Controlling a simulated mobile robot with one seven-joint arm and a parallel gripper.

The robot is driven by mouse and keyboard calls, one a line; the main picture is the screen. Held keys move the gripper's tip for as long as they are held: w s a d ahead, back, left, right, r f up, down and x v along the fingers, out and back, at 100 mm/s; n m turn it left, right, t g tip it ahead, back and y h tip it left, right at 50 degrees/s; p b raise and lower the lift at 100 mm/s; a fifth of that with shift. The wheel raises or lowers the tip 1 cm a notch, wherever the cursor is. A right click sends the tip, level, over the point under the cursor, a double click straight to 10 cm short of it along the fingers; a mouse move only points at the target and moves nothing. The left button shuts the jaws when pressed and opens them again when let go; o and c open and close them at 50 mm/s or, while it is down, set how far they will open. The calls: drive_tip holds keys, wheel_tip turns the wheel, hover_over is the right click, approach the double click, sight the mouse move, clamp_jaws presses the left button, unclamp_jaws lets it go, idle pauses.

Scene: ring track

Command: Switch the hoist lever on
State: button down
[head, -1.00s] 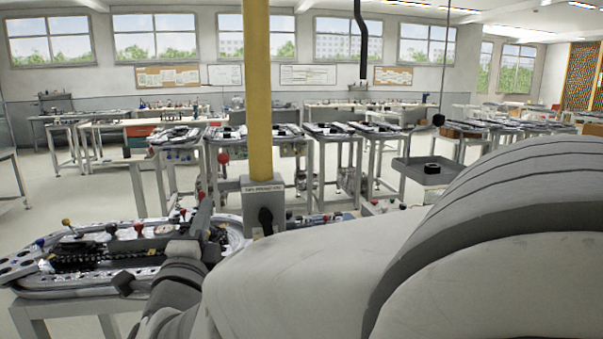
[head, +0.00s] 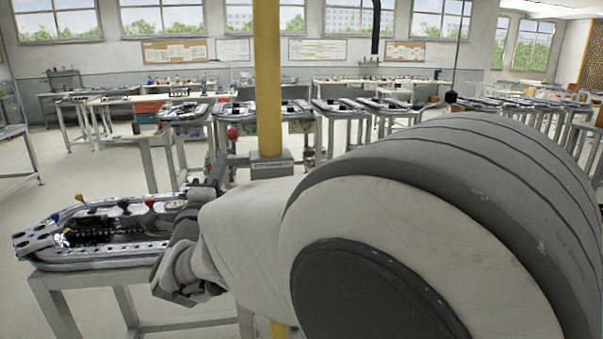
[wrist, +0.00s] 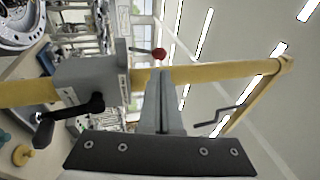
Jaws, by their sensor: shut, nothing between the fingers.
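A grey control box (wrist: 88,82) is fixed on the yellow column (wrist: 215,78), which runs sideways across the wrist view. The lever with a red ball knob (wrist: 159,53) sticks out from the box side on a thin dark stem. The red knob (head: 232,133) also shows left of the column in the head view. My gripper (wrist: 161,73) is shut and empty. Its fingertips appear just below the knob in the wrist view, overlapping the column; I cannot tell whether they touch anything. My arm hides part of the box and column in the head view.
A black crank handle (wrist: 72,118) projects from the box, left of my fingers in the wrist view. A ring track table (head: 100,262) stands at the left in the head view. More tables stand behind. Open floor (head: 60,180) lies at the left.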

sight(231, 131)
drive_tip(key=x, duration=0.7)
drive_tip(key=shift+w+p, duration=0.1)
drive_tip(key=shift+p, duration=0.3)
drive_tip(key=shift+r, duration=0.1)
drive_tip(key=r+g+p, duration=0.1)
drive_tip(key=p, duration=0.2)
drive_tip(key=shift+w+a+r, duration=0.1)
drive_tip(key=shift+w+r, duration=0.1)
drive_tip(key=shift+w, duration=0.05)
drive_tip(key=w+g+p, duration=0.1)
drive_tip(key=p, duration=0.3)
drive_tip(key=w+r+g+p, duration=0.1)
drive_tip(key=g+p, duration=0.1)
drive_tip(key=p, duration=0.2)
drive_tip(key=w+a+r+n+g+p, duration=0.1)
drive_tip(key=p, duration=0.3)
drive_tip(key=shift+g, duration=0.4)
drive_tip(key=shift+w+a+r+p, duration=0.1)
drive_tip(key=shift+w+a+p, duration=0.15)
drive_tip(key=shift+w, duration=0.55)
drive_tip(key=shift+w+a+r+p, duration=0.15)
drive_tip(key=shift+w+p, duration=0.2)
drive_tip(key=shift+w, duration=0.5)
drive_tip(key=shift+f, duration=0.1)
